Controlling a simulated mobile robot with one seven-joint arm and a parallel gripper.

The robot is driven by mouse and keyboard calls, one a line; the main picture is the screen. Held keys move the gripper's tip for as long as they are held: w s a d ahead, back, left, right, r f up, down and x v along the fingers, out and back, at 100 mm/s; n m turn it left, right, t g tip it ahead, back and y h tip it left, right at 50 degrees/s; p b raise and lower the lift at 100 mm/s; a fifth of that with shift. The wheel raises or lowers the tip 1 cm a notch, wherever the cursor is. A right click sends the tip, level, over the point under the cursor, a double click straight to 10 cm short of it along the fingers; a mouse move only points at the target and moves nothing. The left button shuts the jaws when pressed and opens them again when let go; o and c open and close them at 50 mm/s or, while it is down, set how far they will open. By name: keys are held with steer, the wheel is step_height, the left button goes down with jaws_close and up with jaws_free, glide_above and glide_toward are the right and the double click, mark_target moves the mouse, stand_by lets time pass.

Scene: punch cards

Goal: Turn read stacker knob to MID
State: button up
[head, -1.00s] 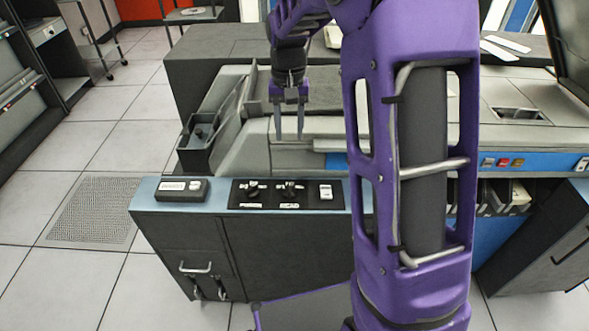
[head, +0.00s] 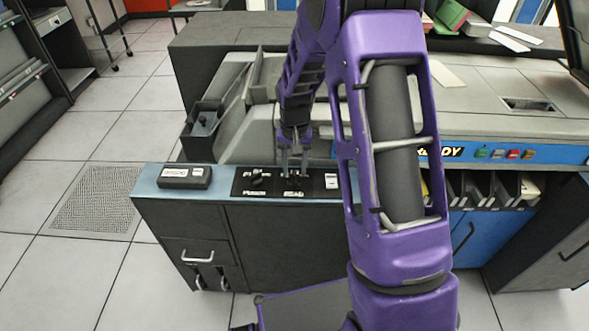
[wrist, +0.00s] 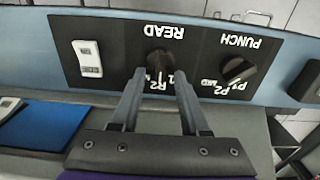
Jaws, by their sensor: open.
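The black READ knob (wrist: 159,60) sits on a black control panel (wrist: 115,55), whose lettering is upside down in the wrist view. My gripper (wrist: 159,74) is open, with one finger on each side of this knob. I cannot tell whether the fingers touch it. Labels beside the knob are partly covered by the fingers, and its exact setting is unclear. In the head view my gripper (head: 294,172) points down at the READ knob (head: 295,183), which it partly hides. The similar PUNCH knob (wrist: 236,70) is free beside it and also shows in the head view (head: 257,178).
A white rocker switch (wrist: 88,58) is on the panel's other side, also seen in the head view (head: 331,181). A dark box with white buttons (head: 184,176) lies on the blue ledge to the left. The grey machine body (head: 260,140) rises behind the panel.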

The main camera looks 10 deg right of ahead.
steer(key=shift+f, duration=0.2)
steer(key=shift+c, duration=0.2)
jaws_close()
steer(key=shift+m, duration=0.4)
steer(key=m, duration=0.3)
steer(key=shift+s+d+r+m, duration=0.1)
steer(key=shift+d+m, duration=0.05)
steer(key=shift+m, duration=0.15)
steer(key=shift+s+d+m+p, duration=0.15)
steer(key=shift+m+p, duration=0.6)
steer(key=shift+m, duration=1.45)
